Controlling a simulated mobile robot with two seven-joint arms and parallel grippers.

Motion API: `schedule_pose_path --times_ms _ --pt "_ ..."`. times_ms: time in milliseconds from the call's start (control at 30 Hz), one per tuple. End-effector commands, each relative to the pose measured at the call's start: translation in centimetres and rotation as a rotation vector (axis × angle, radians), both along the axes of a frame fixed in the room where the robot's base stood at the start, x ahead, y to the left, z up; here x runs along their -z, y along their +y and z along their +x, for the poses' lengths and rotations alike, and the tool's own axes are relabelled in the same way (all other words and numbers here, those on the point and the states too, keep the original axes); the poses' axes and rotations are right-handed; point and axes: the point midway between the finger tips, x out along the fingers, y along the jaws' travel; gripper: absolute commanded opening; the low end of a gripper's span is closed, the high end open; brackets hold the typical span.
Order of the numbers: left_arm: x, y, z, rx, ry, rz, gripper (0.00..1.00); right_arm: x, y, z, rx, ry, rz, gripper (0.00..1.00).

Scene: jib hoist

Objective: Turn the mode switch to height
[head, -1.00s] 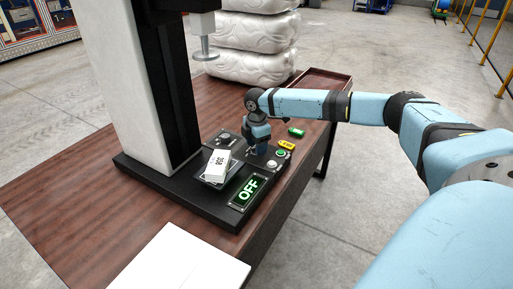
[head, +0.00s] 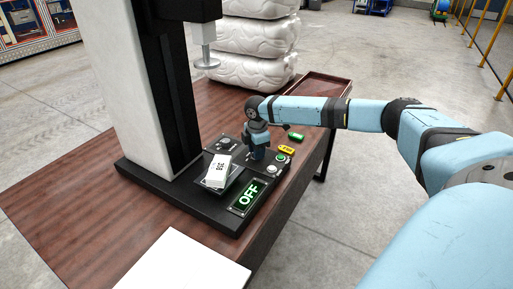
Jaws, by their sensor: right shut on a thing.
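The black control panel (head: 213,204) lies at the foot of the testing machine on the brown table. My right gripper (head: 257,154) points down onto it, beside a small white block with dark digits (head: 218,170). It is shut on a small part of the panel, which it hides; this looks like the mode switch. The switch's pointer and labels cannot be read. A lit green display reads OFF (head: 247,195). A green-ringed button (head: 282,157) and a pale round button (head: 272,169) sit right of the gripper. My left gripper is out of view.
The pale column (head: 125,80) stands behind the panel, with a round metal foot (head: 207,63) hanging from its head. A yellow tag (head: 287,149) and a green piece (head: 296,136) lie beyond the buttons. A white sheet (head: 180,262) is in front, a white stack (head: 258,65) behind.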

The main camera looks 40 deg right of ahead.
Motion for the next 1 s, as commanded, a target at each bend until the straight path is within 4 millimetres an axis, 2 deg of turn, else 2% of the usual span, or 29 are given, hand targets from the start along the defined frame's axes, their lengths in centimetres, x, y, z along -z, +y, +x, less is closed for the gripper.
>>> schedule_pose_path --times_ms 33,433,700,1000 --pt "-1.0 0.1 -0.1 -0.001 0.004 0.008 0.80 -0.5 0.1 -0.1 0.024 0.005 0.002 0.06" --pt "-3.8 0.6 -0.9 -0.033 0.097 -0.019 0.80 -0.8 0.2 -0.3 0.357 0.008 0.002 0.06" --pt "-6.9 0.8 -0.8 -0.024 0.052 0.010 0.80 -0.6 0.2 -0.3 0.610 0.007 0.001 0.06" --pt "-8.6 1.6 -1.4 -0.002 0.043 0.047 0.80 -0.3 0.2 -0.3 0.833 0.005 0.000 0.06"
